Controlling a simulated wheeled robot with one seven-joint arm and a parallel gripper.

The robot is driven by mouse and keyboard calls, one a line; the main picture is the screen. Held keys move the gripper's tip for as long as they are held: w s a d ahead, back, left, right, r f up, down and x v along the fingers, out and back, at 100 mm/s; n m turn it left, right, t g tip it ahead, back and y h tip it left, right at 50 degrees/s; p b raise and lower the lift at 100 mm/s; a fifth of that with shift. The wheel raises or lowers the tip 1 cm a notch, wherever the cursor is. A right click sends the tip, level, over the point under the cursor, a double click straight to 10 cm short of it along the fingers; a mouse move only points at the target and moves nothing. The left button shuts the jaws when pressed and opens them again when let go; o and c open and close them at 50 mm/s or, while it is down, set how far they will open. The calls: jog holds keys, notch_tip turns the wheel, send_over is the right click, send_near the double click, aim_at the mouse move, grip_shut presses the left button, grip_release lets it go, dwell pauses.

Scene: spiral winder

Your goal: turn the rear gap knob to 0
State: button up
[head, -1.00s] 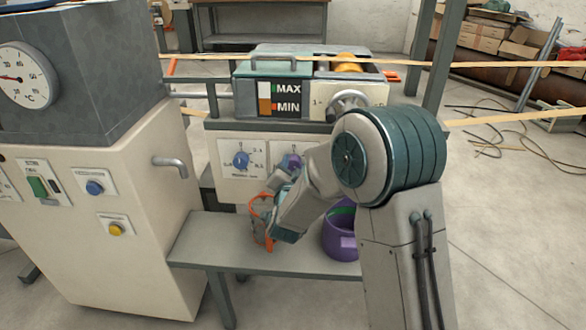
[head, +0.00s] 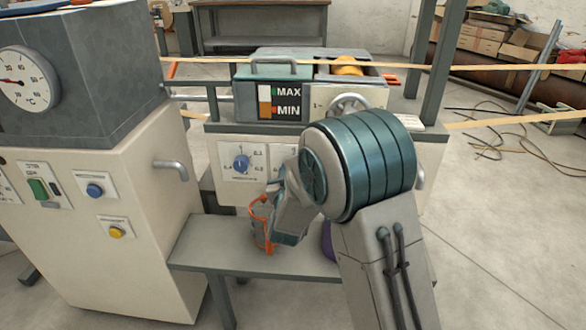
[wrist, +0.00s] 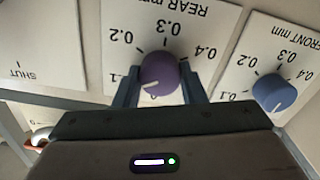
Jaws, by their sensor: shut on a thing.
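The purple rear gap knob (wrist: 160,74) sits on the white REAR mm dial plate (wrist: 175,35) in the wrist view, which shows the panel upside down. My gripper (wrist: 160,84) is shut on the knob, one finger on each side. The knob's white mark points to the picture's lower left, between the partly covered 0.1 label and the plate's lower edge. The 0 label is not clearly readable behind my gripper. In the head view my arm hides the rear knob.
The blue front gap knob (wrist: 274,93) is close on the right in the wrist view and also shows in the head view (head: 241,164). A grey bench (head: 205,250) with an orange-handled container (head: 262,225) stands below the panel. A purple bucket (head: 327,242) is mostly hidden by my arm.

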jog(key=n+p, duration=0.6)
jog(key=n, duration=0.5)
jog(key=shift+n, duration=0.3)
jog(key=shift+f, duration=0.1)
dwell(0.3)
jog(key=o, duration=1)
jog(key=s+p, duration=0.2)
jog(key=s, duration=1.2)
jog(key=shift+a, duration=0.25)
